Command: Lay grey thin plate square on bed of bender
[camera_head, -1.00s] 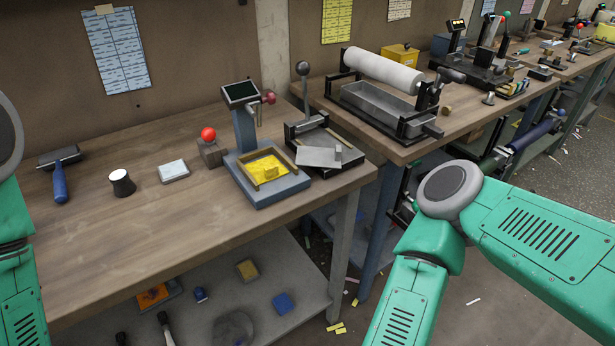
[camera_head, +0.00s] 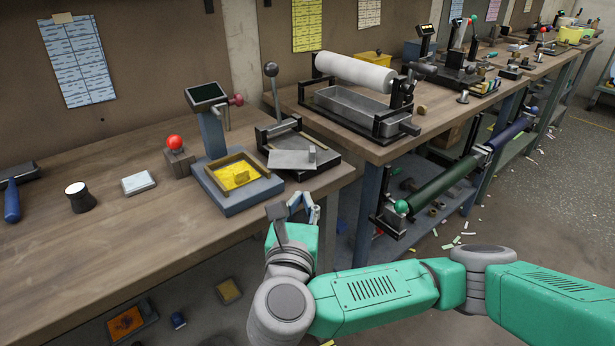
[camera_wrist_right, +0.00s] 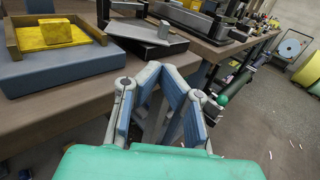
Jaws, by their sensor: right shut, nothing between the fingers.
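The grey thin plate (camera_head: 288,160) lies askew on the bender (camera_head: 322,162), a dark low device with a ball-topped lever at the bench's right end. A small grey knob or block (camera_head: 311,153) stands on the plate's right part. The plate (camera_wrist_right: 138,32) also shows at the top of the right wrist view, tilted across the bender's front. My right gripper (camera_head: 295,207) is in front of the bench edge, below and nearer than the plate, apart from it. Its fingers (camera_wrist_right: 160,68) are shut and empty. My left gripper is out of view.
A blue stand (camera_head: 238,194) with a yellow-filled tray and a screen post stands left of the bender. A red-ball block (camera_head: 178,160) is farther left. A roller machine (camera_head: 350,105) occupies the bench at right.

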